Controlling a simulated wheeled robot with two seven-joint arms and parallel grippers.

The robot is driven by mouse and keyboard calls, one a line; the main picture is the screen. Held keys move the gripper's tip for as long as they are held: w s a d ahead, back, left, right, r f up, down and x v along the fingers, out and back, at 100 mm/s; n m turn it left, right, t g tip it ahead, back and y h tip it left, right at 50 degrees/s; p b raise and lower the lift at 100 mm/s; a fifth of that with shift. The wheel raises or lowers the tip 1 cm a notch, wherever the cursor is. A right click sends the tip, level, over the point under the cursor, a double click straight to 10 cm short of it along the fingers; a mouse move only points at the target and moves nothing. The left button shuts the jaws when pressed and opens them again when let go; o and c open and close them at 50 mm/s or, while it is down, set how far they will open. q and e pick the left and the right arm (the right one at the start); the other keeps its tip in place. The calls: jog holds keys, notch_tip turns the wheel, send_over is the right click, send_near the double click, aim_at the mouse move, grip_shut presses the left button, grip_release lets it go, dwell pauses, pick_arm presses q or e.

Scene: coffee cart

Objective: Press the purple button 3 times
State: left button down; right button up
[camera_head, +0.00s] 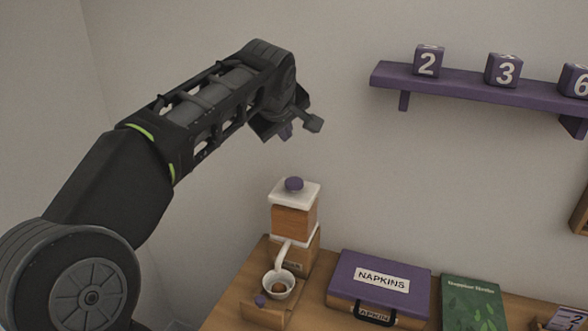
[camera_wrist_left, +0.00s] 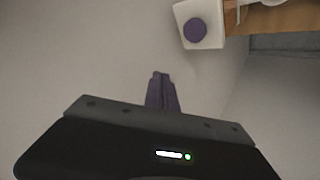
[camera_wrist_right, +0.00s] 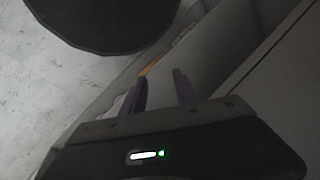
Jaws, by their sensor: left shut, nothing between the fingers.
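A round purple button (camera_head: 294,184) sits on the white top of a wooden dispenser (camera_head: 294,220). In the left wrist view the purple button (camera_wrist_left: 195,30) is at the upper right, on its white square top (camera_wrist_left: 212,12). My left gripper (camera_head: 286,132) is above the dispenser, clear of the button, with its purple fingers closed together and empty. They also show in the left wrist view (camera_wrist_left: 161,90).
A white cup (camera_head: 279,285) stands under the dispenser's spout. A purple napkin box (camera_head: 381,283) and a green book (camera_head: 470,303) lie to the right on the wooden cart top. A purple shelf (camera_head: 465,86) with number blocks hangs on the wall. The air above the dispenser is free.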

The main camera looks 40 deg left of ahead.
pick_arm(q)
jog(key=shift+w+d+r+m+b, duration=0.15)
jog(key=shift+w+d+m+b, duration=0.25)
jog(key=shift+d, duration=0.5)
jog(key=shift+w, duration=0.1)
jog(key=b, duration=0.6)
send_over(294, 183)
notch_tip(294, 183, down, 7)
jog(key=shift+f, duration=0.15)
jog(key=shift+f+b, duration=0.6)
jog(key=shift+f, duration=0.15)
dwell(0.6)
jog(key=shift+f+b, duration=0.4)
jog(key=shift+b, duration=0.05)
